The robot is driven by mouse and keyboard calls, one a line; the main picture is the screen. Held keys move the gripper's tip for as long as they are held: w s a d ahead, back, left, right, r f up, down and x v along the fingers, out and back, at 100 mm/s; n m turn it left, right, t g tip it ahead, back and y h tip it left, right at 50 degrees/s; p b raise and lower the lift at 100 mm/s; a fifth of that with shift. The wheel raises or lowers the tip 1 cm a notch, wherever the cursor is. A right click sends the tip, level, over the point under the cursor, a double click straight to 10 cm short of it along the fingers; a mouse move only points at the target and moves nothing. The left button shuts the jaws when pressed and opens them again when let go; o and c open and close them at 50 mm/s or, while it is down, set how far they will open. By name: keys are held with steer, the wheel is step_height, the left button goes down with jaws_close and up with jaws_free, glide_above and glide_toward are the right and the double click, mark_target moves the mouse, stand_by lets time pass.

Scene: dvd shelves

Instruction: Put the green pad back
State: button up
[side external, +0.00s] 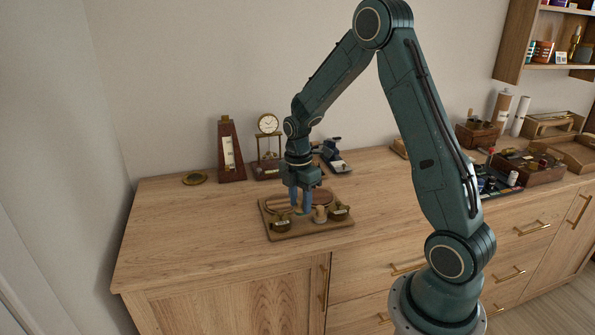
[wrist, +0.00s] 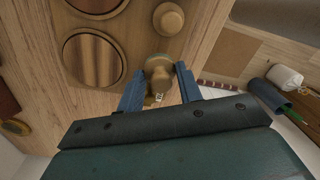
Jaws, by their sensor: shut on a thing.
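My gripper (side external: 300,211) is low over a wooden tray (side external: 309,230) on the cabinet top. In the wrist view its blue fingers (wrist: 158,88) stand on either side of a brown piece with a rounded knob (wrist: 157,66), and they are shut on it. A small pale label shows below that knob. The tray in the wrist view (wrist: 140,40) has round dark wooden discs or recesses (wrist: 93,59) and a second knob (wrist: 168,18).
A metronome (side external: 230,150), a clock (side external: 268,125) and a small dark device (side external: 334,155) stand behind. Boxes (side external: 528,166) crowd the right.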

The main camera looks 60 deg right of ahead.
mark_target(300, 205)
steer(key=shift+f, duration=1.85)
steer(key=shift+f, duration=0.1)
steer(key=o, duration=0.9)
steer(key=r, duration=1.2)
steer(key=shift+w+d, duration=0.1)
steer(key=shift+w, duration=0.2)
steer(key=shift+r, duration=0.15)
